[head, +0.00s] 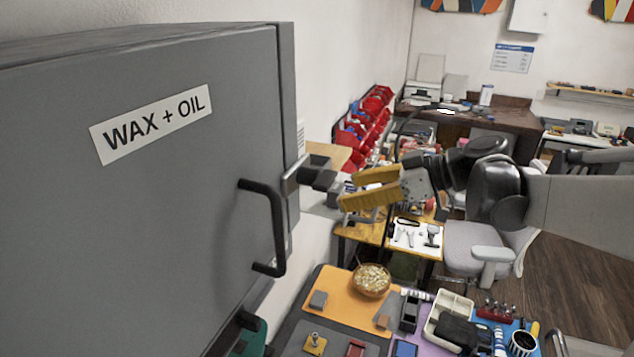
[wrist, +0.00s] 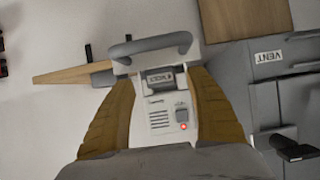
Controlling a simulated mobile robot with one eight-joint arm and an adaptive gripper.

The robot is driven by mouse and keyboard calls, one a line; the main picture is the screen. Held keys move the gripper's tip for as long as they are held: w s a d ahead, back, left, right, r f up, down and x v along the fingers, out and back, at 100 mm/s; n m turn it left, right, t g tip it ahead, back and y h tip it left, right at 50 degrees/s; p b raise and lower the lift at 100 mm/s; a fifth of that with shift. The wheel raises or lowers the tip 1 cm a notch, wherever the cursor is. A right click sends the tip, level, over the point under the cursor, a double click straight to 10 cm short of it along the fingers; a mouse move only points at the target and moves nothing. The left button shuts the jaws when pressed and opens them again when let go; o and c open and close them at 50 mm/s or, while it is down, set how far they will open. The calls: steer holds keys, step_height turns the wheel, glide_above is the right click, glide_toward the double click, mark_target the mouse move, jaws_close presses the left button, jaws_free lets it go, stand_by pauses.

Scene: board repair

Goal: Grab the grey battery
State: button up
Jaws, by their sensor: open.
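In the wrist view, a grey block marked VOLT (wrist: 166,78) with a thick grey handle (wrist: 150,46) sits at the top of a white unit (wrist: 160,115). I take this block to be the grey battery. The white unit has a vent, a switch and a red light. My gripper (wrist: 162,76) is open, with one yellow finger on each side of the unit; whether they touch it I cannot tell. In the head view, my gripper (head: 349,189) points left toward a dark grey part (head: 319,179) beside the cabinet, which partly hides that area.
A grey cabinet labelled WAX + OIL (head: 160,190) fills the left of the head view. Below lies a crowded bench with an orange mat (head: 338,291), a bowl (head: 371,281) and a white tray (head: 435,324). Red bins (head: 352,135) line the wall. A VENT cabinet (wrist: 290,75) stands right in the wrist view.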

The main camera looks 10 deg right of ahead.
mark_target(342, 192)
steer(key=x, duration=0.4)
steer(key=shift+p, duration=0.3)
steer(key=shift+c, duration=0.2)
steer(key=c, duration=1.2)
steer(key=shift+r, duration=0.1)
